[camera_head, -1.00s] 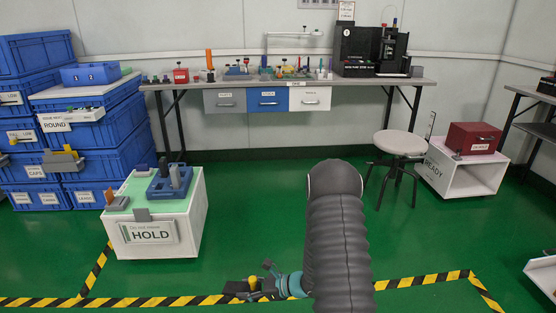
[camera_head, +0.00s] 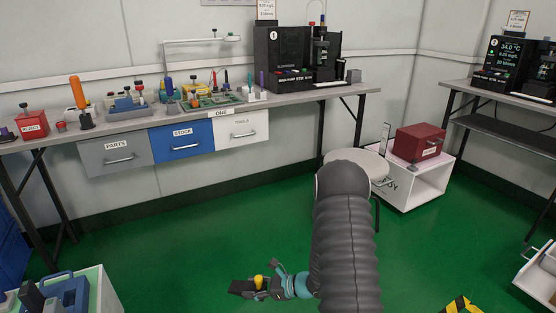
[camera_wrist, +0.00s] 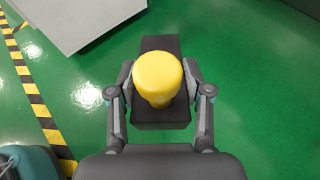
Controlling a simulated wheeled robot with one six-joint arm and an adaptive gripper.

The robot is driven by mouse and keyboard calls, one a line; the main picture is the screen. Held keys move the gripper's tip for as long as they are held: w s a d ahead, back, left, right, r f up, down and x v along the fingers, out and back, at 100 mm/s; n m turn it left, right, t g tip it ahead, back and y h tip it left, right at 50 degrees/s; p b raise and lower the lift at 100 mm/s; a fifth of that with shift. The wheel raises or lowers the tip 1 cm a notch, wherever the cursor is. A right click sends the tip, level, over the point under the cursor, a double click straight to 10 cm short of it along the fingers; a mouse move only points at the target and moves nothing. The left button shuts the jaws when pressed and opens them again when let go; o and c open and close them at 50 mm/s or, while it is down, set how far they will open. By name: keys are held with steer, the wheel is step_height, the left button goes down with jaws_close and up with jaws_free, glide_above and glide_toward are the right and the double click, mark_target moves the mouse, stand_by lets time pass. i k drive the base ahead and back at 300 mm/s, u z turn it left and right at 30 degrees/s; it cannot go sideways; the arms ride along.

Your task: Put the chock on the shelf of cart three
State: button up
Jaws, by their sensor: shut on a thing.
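The chock is a black block with a yellow knob on top. It shows in the wrist view (camera_wrist: 161,117) between my two fingers, and in the head view (camera_head: 240,287) at the bottom middle. My gripper (camera_wrist: 160,84) is shut on the chock, one finger on each side, and holds it above the green floor. My gripper also shows small in the head view (camera_head: 257,284), partly behind my arm. I cannot read a number three on any cart. A white cart with an open shelf (camera_head: 534,286) is cut off at the right edge.
A READY cart (camera_head: 423,190) bears a red box (camera_head: 418,142), beside a round stool (camera_head: 357,164). A long bench (camera_head: 305,94) marked ONE runs along the wall. Another bench (camera_head: 494,90) stands at right.

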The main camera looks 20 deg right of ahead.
mark_target(537, 283)
steer(key=z, duration=0.6)
steer(key=i, duration=1.25)
steer(key=z, duration=2)
steer(key=i, duration=1)
steer(key=z, duration=0.75)
